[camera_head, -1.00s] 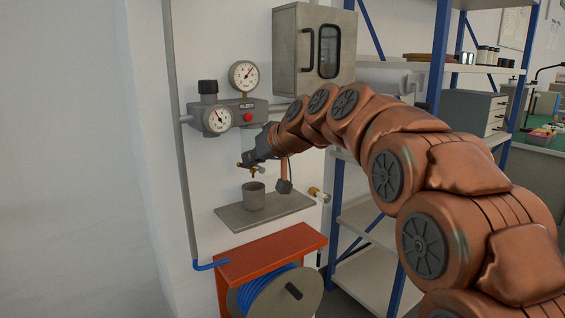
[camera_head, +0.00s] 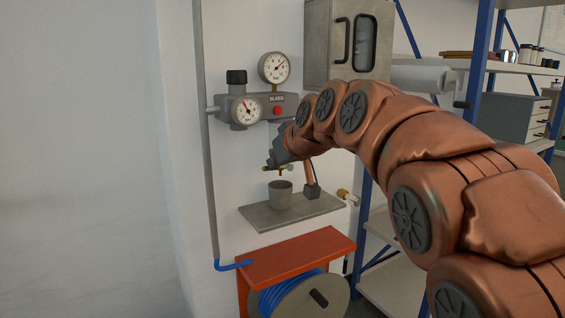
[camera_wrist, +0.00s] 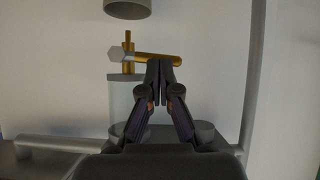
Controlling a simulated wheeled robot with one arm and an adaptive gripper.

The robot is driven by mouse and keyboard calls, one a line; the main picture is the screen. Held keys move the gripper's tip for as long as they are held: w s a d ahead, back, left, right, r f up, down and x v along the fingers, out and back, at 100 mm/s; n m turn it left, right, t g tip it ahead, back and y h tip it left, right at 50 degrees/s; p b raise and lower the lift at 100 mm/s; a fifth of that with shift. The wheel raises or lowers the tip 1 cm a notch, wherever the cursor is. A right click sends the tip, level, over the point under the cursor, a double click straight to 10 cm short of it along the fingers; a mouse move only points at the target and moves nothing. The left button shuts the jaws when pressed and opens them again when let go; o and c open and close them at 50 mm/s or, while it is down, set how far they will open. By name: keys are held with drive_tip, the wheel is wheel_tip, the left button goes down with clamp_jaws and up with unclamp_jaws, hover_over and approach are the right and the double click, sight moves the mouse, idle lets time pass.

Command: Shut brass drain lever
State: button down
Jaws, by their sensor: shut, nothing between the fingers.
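The brass drain lever (camera_wrist: 160,58) shows in the wrist view as a short bar lying nearly level, pointing right from a small brass valve (camera_wrist: 127,62). My gripper (camera_wrist: 160,64) is shut with nothing between its fingers. Its fingertips overlap the lever's lower edge in this view; whether they touch it I cannot tell. In the head view my gripper (camera_head: 272,164) is by the wall under the gauge block, and a small bit of brass (camera_head: 267,169) shows at its tip. My gripper hides part of the valve there.
A grey cup (camera_head: 281,197) stands on a small shelf (camera_head: 262,219) below my gripper. A gauge block with a red button (camera_head: 278,111) is above. A wall cabinet (camera_head: 319,45) is at the upper right.

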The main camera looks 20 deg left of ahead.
drive_tip(key=shift+r, duration=0.1)
idle(0.4)
drive_tip(key=w+r+p+v, duration=0.1)
drive_tip(key=r+p+v, duration=0.1)
drive_tip(key=v, duration=1)
drive_tip(key=shift+w+r, duration=0.15)
drive_tip(key=shift+r, duration=0.15)
drive_tip(key=shift+d+f, duration=0.1)
drive_tip(key=shift+d, duration=0.1)
